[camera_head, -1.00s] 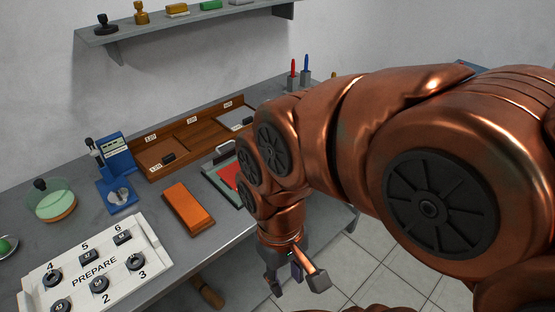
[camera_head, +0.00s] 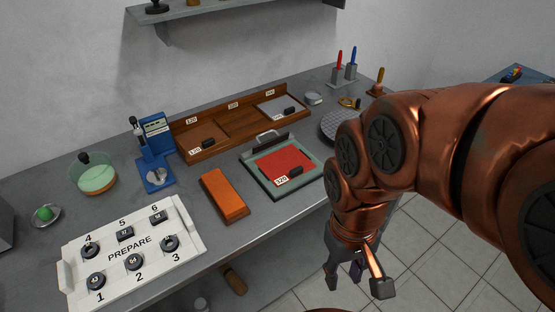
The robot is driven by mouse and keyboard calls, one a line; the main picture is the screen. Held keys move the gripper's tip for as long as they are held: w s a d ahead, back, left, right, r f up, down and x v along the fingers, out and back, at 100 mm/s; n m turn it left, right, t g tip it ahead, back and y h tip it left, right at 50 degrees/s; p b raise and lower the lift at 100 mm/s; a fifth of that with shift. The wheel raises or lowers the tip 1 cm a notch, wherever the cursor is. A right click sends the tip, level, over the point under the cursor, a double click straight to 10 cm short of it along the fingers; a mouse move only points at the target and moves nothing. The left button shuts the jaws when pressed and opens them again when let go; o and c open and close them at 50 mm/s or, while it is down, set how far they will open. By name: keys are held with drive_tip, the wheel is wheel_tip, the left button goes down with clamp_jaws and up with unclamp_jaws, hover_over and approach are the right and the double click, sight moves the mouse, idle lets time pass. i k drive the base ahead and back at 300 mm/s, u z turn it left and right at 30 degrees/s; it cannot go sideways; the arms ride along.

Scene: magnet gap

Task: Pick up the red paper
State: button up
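The red paper (camera_head: 279,163) lies flat in a grey-green framed tray (camera_head: 310,179) with a handle at its back, on the grey workbench. A small dark block (camera_head: 296,171) and a label reading 120 lie at the paper's front edge. My gripper (camera_head: 356,287) hangs past the bench's front edge, over the tiled floor, to the right of and below the tray in the picture. Its fingers are spread and nothing is between them. The paper is clear of my arm in this view.
A wooden compartment rack (camera_head: 235,124) stands behind the tray. An orange block (camera_head: 223,194) lies left of it, and a white PREPARE board (camera_head: 130,250) with several numbered knobs is at the front left. A round grey disc (camera_head: 338,127) sits to the right, partly behind my arm.

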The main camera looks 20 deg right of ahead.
sight(286, 165)
drive_tip(key=u, duration=3.65)
drive_tip(key=k, duration=1.3)
drive_tip(key=z, duration=1.65)
